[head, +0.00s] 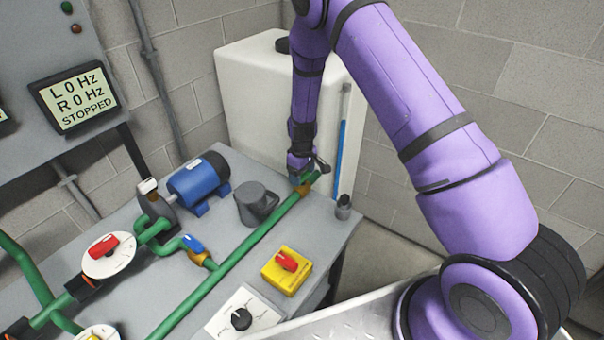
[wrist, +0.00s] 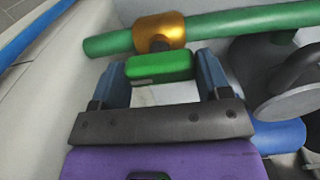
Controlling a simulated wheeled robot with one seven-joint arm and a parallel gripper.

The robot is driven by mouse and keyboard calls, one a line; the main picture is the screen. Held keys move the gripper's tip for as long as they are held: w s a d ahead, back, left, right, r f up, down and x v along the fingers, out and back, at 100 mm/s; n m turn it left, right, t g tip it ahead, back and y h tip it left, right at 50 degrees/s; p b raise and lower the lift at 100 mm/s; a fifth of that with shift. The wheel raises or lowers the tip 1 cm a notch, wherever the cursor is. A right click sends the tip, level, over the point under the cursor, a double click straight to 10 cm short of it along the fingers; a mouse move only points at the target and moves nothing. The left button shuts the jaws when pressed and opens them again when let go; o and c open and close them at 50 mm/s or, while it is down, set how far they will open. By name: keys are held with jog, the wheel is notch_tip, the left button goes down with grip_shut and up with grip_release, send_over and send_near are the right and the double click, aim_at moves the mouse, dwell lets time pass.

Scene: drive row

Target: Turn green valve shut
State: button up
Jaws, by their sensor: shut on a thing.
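The green valve handle (wrist: 160,67) sits between the two fingers of my gripper (wrist: 163,80) in the wrist view. The gripper is shut on it. Behind the handle is the brass valve body (wrist: 160,32) on the green pipe (wrist: 215,24). In the wrist view the handle's long side looks roughly in line with the pipe. In the head view my gripper (head: 304,178) is at the far end of the long green pipe (head: 238,262), by the brass body (head: 307,187). The handle is mostly hidden there.
A grey jug (head: 256,203) stands close beside the gripper, left of the pipe. A blue motor (head: 199,183), a blue-handled valve (head: 192,244) and a yellow box with a red knob (head: 286,270) are on the bench. A white tank (head: 250,95) stands behind.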

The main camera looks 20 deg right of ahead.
jog(key=shift+m, duration=0.3)
jog(key=m, duration=0.3)
jog(key=shift+m, duration=0.3)
jog(key=m, duration=0.4)
jog(key=shift+m, duration=0.3)
jog(key=m, duration=0.9)
jog(key=o, duration=0.9)
jog(key=shift+o, duration=0.2)
